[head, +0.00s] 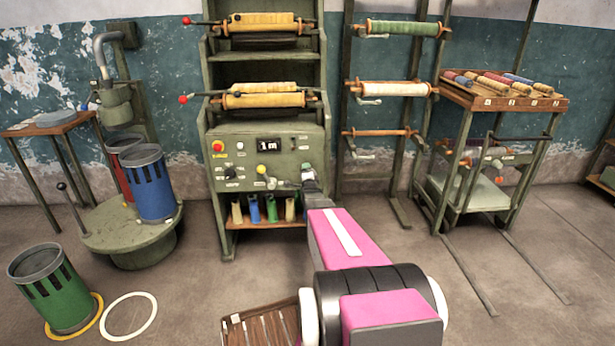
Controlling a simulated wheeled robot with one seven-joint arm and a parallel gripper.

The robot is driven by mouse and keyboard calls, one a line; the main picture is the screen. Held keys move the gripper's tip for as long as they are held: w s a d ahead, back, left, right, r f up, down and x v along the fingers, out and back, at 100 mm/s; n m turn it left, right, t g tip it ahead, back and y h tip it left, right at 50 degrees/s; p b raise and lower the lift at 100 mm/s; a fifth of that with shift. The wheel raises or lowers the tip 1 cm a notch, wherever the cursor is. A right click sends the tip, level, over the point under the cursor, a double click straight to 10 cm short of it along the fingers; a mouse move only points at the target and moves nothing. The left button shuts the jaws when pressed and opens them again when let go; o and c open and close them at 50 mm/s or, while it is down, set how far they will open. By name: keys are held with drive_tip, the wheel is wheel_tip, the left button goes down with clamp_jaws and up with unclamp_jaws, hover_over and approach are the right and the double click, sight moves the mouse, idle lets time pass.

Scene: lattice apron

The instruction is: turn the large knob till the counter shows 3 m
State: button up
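The green machine's control panel (290,152) faces me, left of the middle. Its counter (268,144) is a small black display that reads 1 m. A dark round knob (231,171) sits at the lower left of the panel and looks like the large knob. My gripper (308,174) is at the panel's lower right edge, well to the right of the knob and apart from it. It is small and partly hidden by my arm, so I cannot tell its opening or whether it touches the panel.
A red button (217,147) is above the knob. A yellow-tipped lever (262,170) lies between knob and gripper. A blue bin (150,185) stands left, a green bin (50,288) on the floor. A spool trolley (462,150) is right.

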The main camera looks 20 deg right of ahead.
idle(0.4)
drive_tip(key=o, duration=0.7)
drive_tip(key=shift+s, duration=0.15)
drive_tip(key=v, duration=1)
drive_tip(key=shift+s, duration=0.35)
drive_tip(key=shift+a, duration=0.1)
